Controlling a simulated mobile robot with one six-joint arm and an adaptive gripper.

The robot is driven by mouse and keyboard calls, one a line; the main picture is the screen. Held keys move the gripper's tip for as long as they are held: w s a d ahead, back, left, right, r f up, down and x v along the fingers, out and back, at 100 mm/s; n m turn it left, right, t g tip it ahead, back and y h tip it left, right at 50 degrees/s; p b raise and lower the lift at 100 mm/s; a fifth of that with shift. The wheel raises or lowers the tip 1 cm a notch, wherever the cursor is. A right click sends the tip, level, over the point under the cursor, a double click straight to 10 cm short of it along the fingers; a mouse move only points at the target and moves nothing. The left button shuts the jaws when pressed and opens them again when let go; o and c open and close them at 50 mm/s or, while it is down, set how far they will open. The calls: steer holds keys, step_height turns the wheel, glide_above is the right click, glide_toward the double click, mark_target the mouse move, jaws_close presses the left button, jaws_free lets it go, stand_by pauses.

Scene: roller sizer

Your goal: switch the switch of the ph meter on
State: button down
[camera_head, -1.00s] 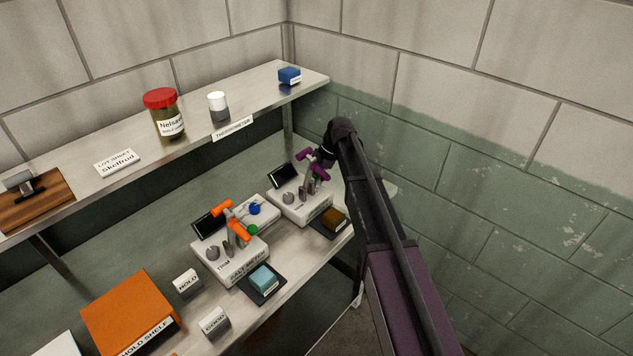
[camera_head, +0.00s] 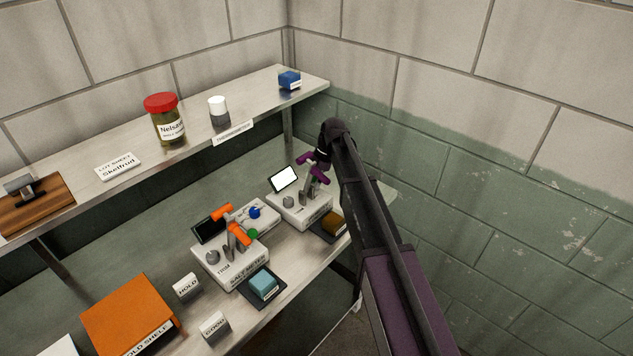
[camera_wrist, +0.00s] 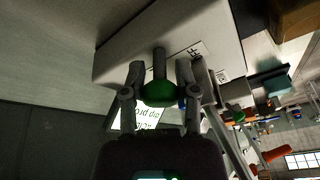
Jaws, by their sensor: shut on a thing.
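The pH meter (camera_head: 300,212) is a white box at the right end of the lower shelf, with a grey knob and purple probe holder (camera_head: 310,160). Its screen (camera_head: 284,179) is lit white. In the wrist view, the meter's white body (camera_wrist: 170,35) shows close up, and lit screen text (camera_wrist: 150,118) shows below the fingers. Its switch, a grey lever with a green ball end (camera_wrist: 158,93), stands between the two fingers of my gripper (camera_wrist: 160,76), which is shut on it. In the head view my forearm and the probe holder partly hide the gripper.
A salt meter (camera_head: 231,262) with an orange holder and dark screen stands left of the pH meter. A brown block (camera_head: 334,222) sits in front of the pH meter. The upper shelf (camera_head: 260,104) overhangs behind, and a block wall (camera_head: 480,190) is close on the right.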

steer(key=shift+w+a+g+h, duration=0.1)
steer(key=shift+g+h, duration=0.4)
steer(key=shift+h, duration=0.2)
